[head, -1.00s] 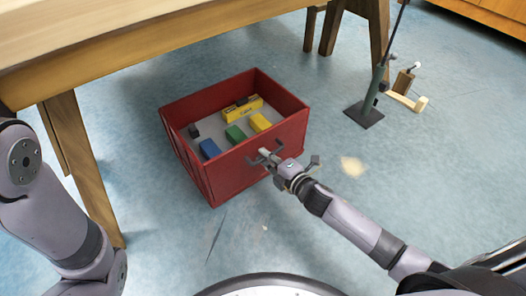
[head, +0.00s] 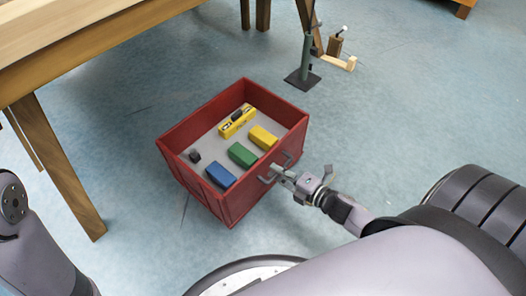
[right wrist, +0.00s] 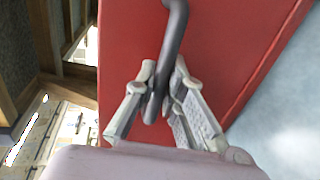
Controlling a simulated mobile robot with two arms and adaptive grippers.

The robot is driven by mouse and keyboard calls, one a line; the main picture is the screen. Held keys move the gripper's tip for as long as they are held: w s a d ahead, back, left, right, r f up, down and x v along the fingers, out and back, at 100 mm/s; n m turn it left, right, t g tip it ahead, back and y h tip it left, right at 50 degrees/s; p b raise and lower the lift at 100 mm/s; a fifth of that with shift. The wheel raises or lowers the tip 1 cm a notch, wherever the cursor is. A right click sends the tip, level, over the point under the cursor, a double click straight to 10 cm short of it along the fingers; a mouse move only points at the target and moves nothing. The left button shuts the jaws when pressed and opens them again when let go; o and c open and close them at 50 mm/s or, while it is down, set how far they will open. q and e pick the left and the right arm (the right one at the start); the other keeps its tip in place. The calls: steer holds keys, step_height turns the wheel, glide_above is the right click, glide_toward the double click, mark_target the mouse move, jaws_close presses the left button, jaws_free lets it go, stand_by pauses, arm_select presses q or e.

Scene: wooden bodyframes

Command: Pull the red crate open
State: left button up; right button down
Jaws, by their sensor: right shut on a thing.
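The red crate (head: 236,208) stands on the blue floor in front of the wooden table in the head view. It is open at the top and holds a blue block, a green block, a yellow block, a yellow box and small dark pieces. My right gripper (head: 276,172) is at the crate's near right side. In the right wrist view my right gripper (right wrist: 160,95) is shut around the dark bar handle (right wrist: 172,50) on the crate's red face (right wrist: 225,50). My left gripper is out of view; only part of my left arm shows at the left edge.
The wooden table (head: 100,28) stands at the upper left, with a leg (head: 58,165) left of the crate. A dark-based stand (head: 303,79) and a small wooden piece (head: 338,62) are behind the crate. The floor right of the crate is clear.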

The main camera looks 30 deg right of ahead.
steer(key=f+p+v, duration=0.1)
steer(key=v, duration=0.6)
steer(key=shift+s+f, duration=0.3)
steer(key=c, duration=1.7)
jaws_free()
steer(key=shift+o, duration=0.2)
steer(key=shift+d, duration=0.1)
steer(key=v, duration=1.2)
